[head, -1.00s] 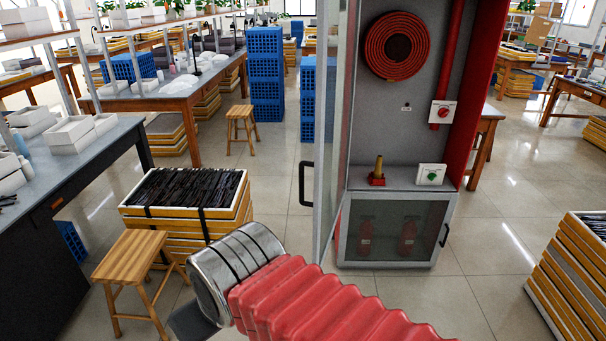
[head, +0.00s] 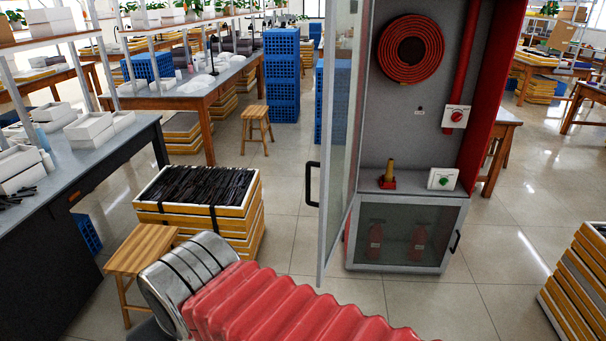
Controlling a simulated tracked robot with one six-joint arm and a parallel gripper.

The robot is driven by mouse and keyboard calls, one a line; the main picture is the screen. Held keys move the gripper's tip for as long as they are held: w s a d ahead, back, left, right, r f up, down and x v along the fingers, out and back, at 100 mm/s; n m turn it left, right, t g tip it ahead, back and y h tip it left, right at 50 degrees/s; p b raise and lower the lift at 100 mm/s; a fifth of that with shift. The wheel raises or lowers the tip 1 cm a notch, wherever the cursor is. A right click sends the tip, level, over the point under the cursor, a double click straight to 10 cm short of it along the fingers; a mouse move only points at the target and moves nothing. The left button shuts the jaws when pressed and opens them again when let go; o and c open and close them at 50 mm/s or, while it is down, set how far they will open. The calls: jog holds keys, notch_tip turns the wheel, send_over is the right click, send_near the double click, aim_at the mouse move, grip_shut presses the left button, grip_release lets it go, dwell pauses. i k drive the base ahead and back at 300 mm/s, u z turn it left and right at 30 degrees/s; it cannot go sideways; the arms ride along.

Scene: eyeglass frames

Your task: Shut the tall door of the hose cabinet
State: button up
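The hose cabinet (head: 408,149) stands right of centre, with a red hose reel, a red pipe and a brass nozzle inside. Its tall door (head: 340,130) is glazed with a grey frame, hinged on the left side and standing open toward me, seen almost edge-on. The black door handle (head: 311,184) sits on the door's left face. The low lower door (head: 405,235), with two extinguishers behind its glass, looks shut. My arm, red and ribbed with a silver end, crosses the bottom left of centre, apart from the door. My gripper's fingers are not visible.
A crate stack of dark eyeglass parts (head: 198,208) and a wooden stool (head: 141,250) stand left of the door. Another crate stack (head: 583,272) is at the right edge. A dark workbench (head: 60,215) is at left. Tiled floor (head: 290,235) is free before the cabinet.

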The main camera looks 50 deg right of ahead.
aim_at(331, 10)
jog(key=u, duration=0.05)
jog(key=i, duration=1)
jog(key=z, duration=0.05)
